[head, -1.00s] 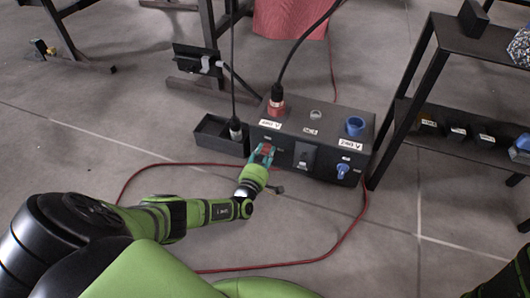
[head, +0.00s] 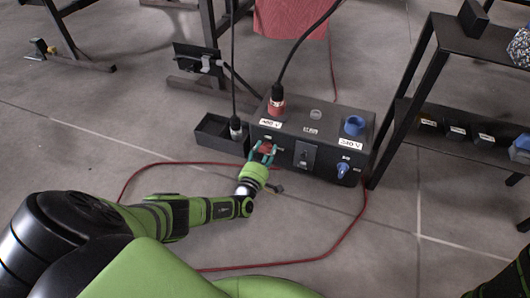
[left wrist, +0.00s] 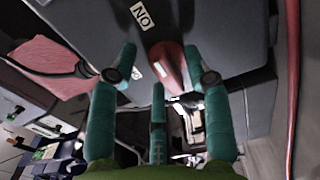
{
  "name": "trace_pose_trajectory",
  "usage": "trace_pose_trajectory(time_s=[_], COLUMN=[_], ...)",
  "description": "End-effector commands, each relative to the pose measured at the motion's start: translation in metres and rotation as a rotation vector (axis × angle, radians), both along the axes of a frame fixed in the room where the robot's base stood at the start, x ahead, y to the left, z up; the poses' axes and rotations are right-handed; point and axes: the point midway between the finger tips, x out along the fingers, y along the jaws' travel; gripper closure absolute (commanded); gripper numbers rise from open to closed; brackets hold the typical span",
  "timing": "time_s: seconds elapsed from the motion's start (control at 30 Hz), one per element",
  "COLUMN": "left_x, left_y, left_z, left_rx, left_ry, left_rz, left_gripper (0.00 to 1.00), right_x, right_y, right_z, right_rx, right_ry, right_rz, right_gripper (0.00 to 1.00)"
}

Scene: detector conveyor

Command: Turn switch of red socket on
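The black power box (head: 328,120) stands on the floor, with a red socket (head: 276,106) on top at its left, a plug and black cable in it. The red switch (left wrist: 170,66) is on the box's front under the 400 V label; in the head view my gripper largely covers it. In the left wrist view an ON label (left wrist: 143,14) is beside the switch. My left gripper (head: 263,152) is at the switch. Its teal fingers (left wrist: 160,68) are apart, on either side of the switch, with a visible gap.
A blue socket (head: 354,126) and blue switch (head: 342,170) are on the box's right side. An open black bin (head: 212,136) is left of the box, a dark shelf (head: 460,150) right of it. A red cable (head: 333,245) loops on the floor.

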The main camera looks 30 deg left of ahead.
Motion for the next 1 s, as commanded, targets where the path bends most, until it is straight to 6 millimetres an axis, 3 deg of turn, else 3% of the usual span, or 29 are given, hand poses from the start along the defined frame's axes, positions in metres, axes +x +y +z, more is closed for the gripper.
trace_pose_trajectory(time_s=[0.27, 0.7, 1.0], left_x=[-0.015, -0.094, -0.117], left_y=[-0.004, -0.022, -0.028], left_z=[-0.003, -0.001, 0.000], left_rx=[-0.005, -0.002, 0.001], left_ry=[0.004, 0.003, -0.001], left_rz=[-0.003, 0.000, 0.001], left_gripper=[0.51, 0.51, 0.51], right_x=[0.001, 0.001, 0.001], right_y=[-0.001, 0.000, 0.000], right_z=[0.000, 0.000, 0.000], right_rx=[0.005, 0.002, 0.002], right_ry=[0.003, 0.003, 0.003], right_rz=[0.003, 0.002, 0.002], right_gripper=[0.51, 0.51, 0.51])
